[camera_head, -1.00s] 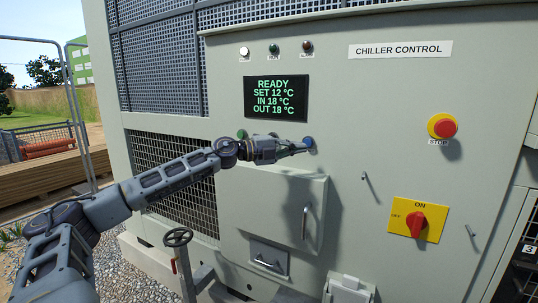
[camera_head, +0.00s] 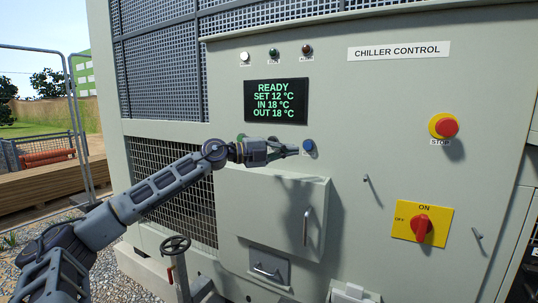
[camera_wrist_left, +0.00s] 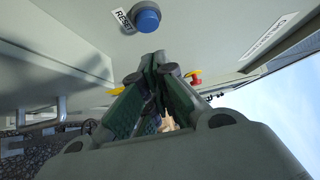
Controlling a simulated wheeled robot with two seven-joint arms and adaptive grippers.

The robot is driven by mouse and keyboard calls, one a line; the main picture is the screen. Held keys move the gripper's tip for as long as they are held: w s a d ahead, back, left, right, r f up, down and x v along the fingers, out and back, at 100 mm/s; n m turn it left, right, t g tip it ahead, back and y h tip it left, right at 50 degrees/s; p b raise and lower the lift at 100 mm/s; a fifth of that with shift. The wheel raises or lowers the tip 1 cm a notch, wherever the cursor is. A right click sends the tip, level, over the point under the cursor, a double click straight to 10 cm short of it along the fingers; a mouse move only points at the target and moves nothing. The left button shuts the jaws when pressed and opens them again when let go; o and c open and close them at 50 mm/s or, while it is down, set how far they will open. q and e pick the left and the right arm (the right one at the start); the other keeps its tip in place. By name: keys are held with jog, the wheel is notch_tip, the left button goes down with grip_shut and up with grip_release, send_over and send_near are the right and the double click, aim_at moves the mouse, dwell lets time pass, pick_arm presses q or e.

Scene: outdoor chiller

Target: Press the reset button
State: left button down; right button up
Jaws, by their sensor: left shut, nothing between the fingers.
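The blue reset button (camera_head: 308,146) is on the chiller's front panel, below the display. In the left wrist view the blue button (camera_wrist_left: 147,18) sits beside a RESET label (camera_wrist_left: 123,21). My left gripper (camera_head: 296,150) is shut and empty, its tips just left of the button in the head view. In the left wrist view the closed fingertips (camera_wrist_left: 160,58) are below the button, with a gap showing between them in the picture. My right gripper is not in view.
The display (camera_head: 276,101) reads READY. A red stop button (camera_head: 446,127) and a red rotary switch (camera_head: 421,226) at ON are to the right. A protruding box with a handle (camera_head: 275,210) is below the gripper. A valve wheel (camera_head: 175,244) stands lower left.

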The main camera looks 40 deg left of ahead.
pick_arm(q)
jog(key=v, duration=0.6)
jog(key=shift+b, duration=0.45)
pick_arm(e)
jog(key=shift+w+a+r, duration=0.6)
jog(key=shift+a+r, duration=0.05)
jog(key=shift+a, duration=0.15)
pick_arm(q)
jog(key=shift+a, duration=0.15)
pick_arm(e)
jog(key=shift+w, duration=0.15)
